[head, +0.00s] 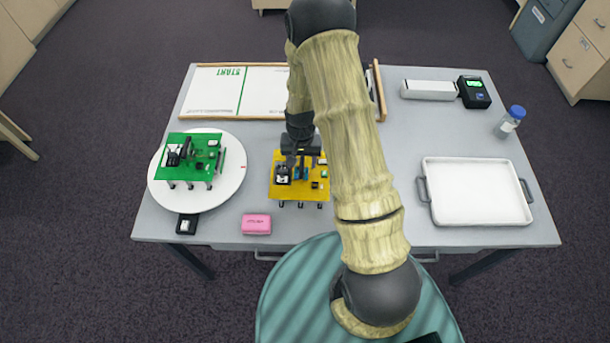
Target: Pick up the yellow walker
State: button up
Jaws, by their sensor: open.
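The yellow walker (284,191) is a flat yellow board on short legs with small dark, blue and green parts on top. It stands on the grey table left of the middle, in front of the white START board. My gripper (301,168) is open right over the walker's middle, pointing down. I cannot tell whether its fingers touch the walker or its parts. My arm hides part of the table to the right of the walker.
A green walker (205,146) stands on a round white turntable (232,178) to the left. A pink block (257,224) and a small black device (187,224) lie near the front edge. A white tray (477,213) and a bottle (509,122) are at right. The START board (260,92) lies behind.

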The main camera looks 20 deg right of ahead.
aim_at(301, 165)
jog(key=shift+w+a+f+p, duration=0.1)
jog(key=shift+f+p, duration=0.55)
jog(key=shift+f, duration=1.55)
jog(key=c, duration=0.8)
